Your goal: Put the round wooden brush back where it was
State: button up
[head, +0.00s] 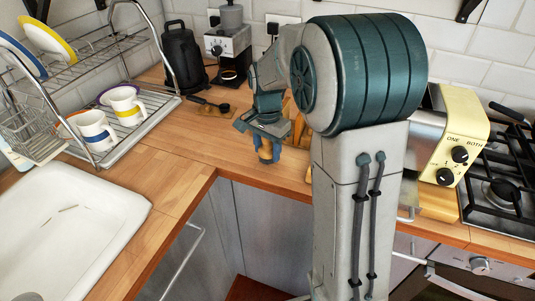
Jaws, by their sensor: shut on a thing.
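My gripper (265,158) points down over the wooden counter near its inner corner, left of my arm's thick link. It is shut on a small round wooden thing, the brush (265,151), whose tan part shows between the fingers. Most of the brush is hidden by the fingers. I cannot tell whether it touches the counter or hangs just above it.
A dish rack (150,100) with plates and mugs stands left, above a white sink (60,235). A black kettle (184,58) and coffee machine (229,52) stand behind. A portafilter (210,104) lies nearby. A cream toaster (455,140) and hob (505,190) are right.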

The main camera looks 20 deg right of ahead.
aim_at(268, 156)
jog(key=shift+f, duration=1.3)
jog(key=shift+f, duration=0.1)
jog(key=shift+f, duration=0.15)
jog(key=o, duration=1.2)
